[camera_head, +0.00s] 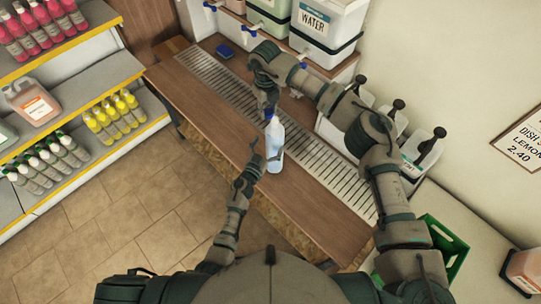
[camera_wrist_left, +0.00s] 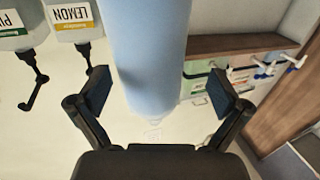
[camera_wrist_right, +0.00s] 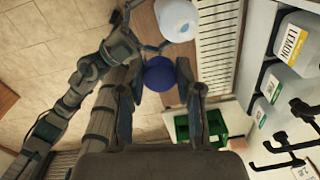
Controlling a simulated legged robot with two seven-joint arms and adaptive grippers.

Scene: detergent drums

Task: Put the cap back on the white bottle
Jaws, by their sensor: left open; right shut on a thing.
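The white bottle (camera_head: 275,150) stands upright on the counter, pale and bluish. My left gripper (camera_head: 263,151) is open beside it. In the left wrist view the bottle (camera_wrist_left: 150,50) shows between the spread fingers of the left gripper (camera_wrist_left: 158,93), with gaps on both sides. My right gripper (camera_head: 267,104) is above the bottle in the head view and is shut on the blue cap (camera_wrist_right: 160,73). In the right wrist view the cap sits between the fingers (camera_wrist_right: 161,90), beside the bottle's top (camera_wrist_right: 178,18) in the picture. Whether the cap touches the neck cannot be told.
A metal drain grate (camera_head: 220,82) runs along the wooden counter (camera_head: 195,100). Drums with taps (camera_head: 315,55) stand at the back, and pump containers (camera_head: 420,150) at the right. A green crate (camera_head: 447,245) is at lower right. Bottle shelves (camera_head: 75,115) stand at the left.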

